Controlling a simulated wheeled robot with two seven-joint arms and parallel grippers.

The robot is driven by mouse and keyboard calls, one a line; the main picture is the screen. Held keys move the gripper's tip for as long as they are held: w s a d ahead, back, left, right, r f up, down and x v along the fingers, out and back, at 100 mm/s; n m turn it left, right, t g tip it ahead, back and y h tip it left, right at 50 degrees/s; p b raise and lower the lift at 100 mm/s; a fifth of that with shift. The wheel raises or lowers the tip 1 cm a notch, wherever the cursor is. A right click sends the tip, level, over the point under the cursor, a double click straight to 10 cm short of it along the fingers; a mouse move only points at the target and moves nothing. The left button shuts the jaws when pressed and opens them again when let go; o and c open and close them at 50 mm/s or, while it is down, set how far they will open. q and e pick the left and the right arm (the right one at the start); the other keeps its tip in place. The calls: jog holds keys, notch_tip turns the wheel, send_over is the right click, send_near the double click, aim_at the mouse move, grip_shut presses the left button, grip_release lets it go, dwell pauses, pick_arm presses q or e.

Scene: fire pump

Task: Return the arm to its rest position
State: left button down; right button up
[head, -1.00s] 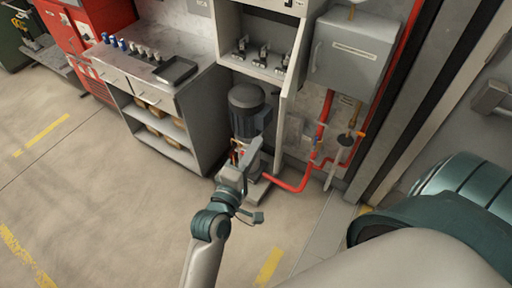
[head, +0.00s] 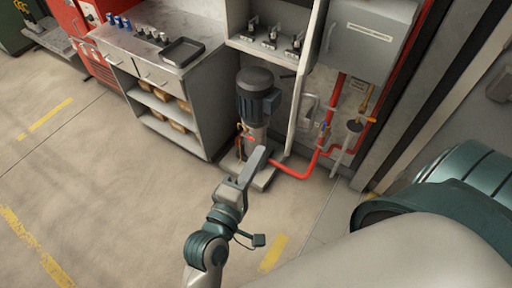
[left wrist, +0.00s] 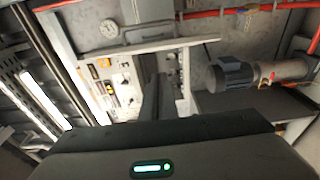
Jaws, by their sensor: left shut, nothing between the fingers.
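My left arm reaches in from the bottom of the head view. Its left gripper (head: 257,157) is shut and empty, just in front of the grey pump's base on the floor side. The pump (head: 257,96) stands upright with a dark motor on top, and the gripper appears apart from it. In the left wrist view the shut fingers (left wrist: 158,88) point away from the camera, with the pump motor (left wrist: 232,76) to their right. My right arm fills the lower right of the head view; its gripper is out of view.
A grey workbench (head: 190,85) with a dark tray (head: 183,52) stands left of the pump. A red pipe (head: 296,172) runs low to its right. A grey box (head: 368,40) hangs above. The floor at left is clear.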

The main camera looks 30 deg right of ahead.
jog(key=shift+a, duration=0.85)
jog(key=shift+d, duration=0.15)
